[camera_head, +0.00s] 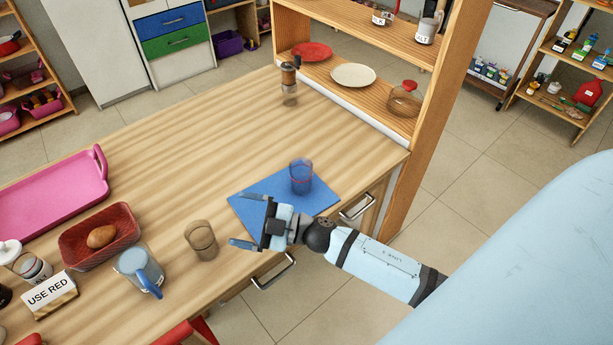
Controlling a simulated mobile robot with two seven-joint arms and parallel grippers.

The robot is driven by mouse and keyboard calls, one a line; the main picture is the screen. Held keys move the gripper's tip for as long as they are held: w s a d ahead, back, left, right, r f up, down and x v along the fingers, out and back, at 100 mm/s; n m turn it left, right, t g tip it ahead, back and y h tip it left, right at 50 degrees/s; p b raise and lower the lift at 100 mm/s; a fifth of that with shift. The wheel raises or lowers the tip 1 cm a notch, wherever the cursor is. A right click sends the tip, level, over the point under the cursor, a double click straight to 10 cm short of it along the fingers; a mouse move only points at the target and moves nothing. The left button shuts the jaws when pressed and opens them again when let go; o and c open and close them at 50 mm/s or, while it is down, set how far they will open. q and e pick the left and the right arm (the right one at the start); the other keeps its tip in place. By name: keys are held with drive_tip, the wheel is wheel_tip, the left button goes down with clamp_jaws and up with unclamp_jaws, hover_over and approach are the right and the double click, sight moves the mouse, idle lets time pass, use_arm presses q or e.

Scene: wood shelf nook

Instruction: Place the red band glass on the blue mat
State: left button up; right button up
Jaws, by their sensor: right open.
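A clear glass (301,177) stands upright on the blue mat (265,190), toward its far right part. It looks bluish against the mat with a faint reddish tint; I cannot tell its band for sure. A second clear, brownish glass (201,240) stands upright on the bare wood left of the mat. My right gripper (247,220) is open and empty, its fingers pointing left over the mat's left front part, apart from both glasses. It hides some of the mat. My left gripper is out of view.
A "USE RED" sign (50,294), a blue mug (140,271), a red basket (73,240) with a brown item and a pink tray (50,203) occupy the left. A grinder (290,82) stands near the shelf (335,92). The table's middle is clear.

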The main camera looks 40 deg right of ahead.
drive_tip(key=s+d+f+m+g+h, duration=0.1)
drive_tip(key=s+d+f+m+h, duration=0.1)
drive_tip(key=s+f+m+h, duration=0.4)
drive_tip(key=s+d+f+m+g+h, duration=0.1)
drive_tip(key=s+d+f+m+h, duration=0.2)
drive_tip(key=s+f+m+h, duration=0.3)
drive_tip(key=s+f+m, duration=0.1)
drive_tip(key=s+f, duration=0.2)
drive_tip(key=f, duration=0.1)
drive_tip(key=shift+m+g, duration=0.3)
drive_tip(key=shift+g, duration=0.1)
drive_tip(key=shift+a+f, duration=0.1)
drive_tip(key=shift+f, duration=0.05)
